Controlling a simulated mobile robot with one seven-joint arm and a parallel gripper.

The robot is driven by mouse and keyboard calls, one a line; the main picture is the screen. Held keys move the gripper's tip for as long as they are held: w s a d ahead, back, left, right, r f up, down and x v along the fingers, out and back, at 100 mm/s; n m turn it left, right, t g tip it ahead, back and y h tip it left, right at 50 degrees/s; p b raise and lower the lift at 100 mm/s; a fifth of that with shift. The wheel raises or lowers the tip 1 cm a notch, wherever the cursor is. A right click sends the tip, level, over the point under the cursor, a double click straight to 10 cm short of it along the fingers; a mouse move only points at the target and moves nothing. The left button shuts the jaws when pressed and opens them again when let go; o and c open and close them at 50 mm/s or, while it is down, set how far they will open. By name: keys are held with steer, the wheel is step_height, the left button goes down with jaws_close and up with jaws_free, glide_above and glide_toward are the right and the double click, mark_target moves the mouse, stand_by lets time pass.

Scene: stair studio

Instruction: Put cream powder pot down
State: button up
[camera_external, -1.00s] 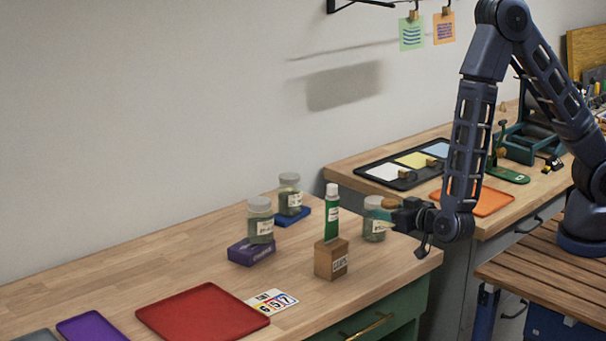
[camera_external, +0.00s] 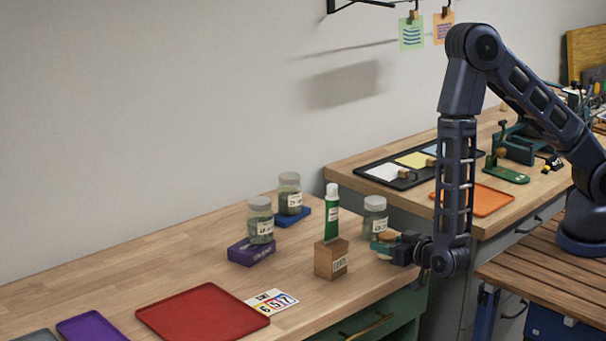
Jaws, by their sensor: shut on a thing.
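The small cream-tan pot (camera_external: 387,238) is in my gripper (camera_external: 385,246), at the right end of the wooden workbench. The jaws are shut on it and hide much of its side and base. It is low over the bench, in front of a labelled glass jar (camera_external: 374,217) and right of a wooden block. I cannot tell whether its bottom touches the bench top.
The wooden block (camera_external: 331,262) holds an upright green tube (camera_external: 332,216). Two more jars stand on a purple block (camera_external: 251,252) and a blue block (camera_external: 292,216). Bare bench lies between block and gripper.

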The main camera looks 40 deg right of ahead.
steer(key=shift+f, duration=0.15)
steer(key=o, duration=1)
steer(key=shift+s+r, duration=0.2)
steer(key=shift+s, duration=0.1)
steer(key=s, duration=0.3)
steer(key=s+r, duration=0.1)
steer(key=s, duration=0.7)
steer(key=shift+s+a+r, duration=0.1)
steer(key=shift+s+r, duration=0.05)
steer(key=shift+r, duration=0.2)
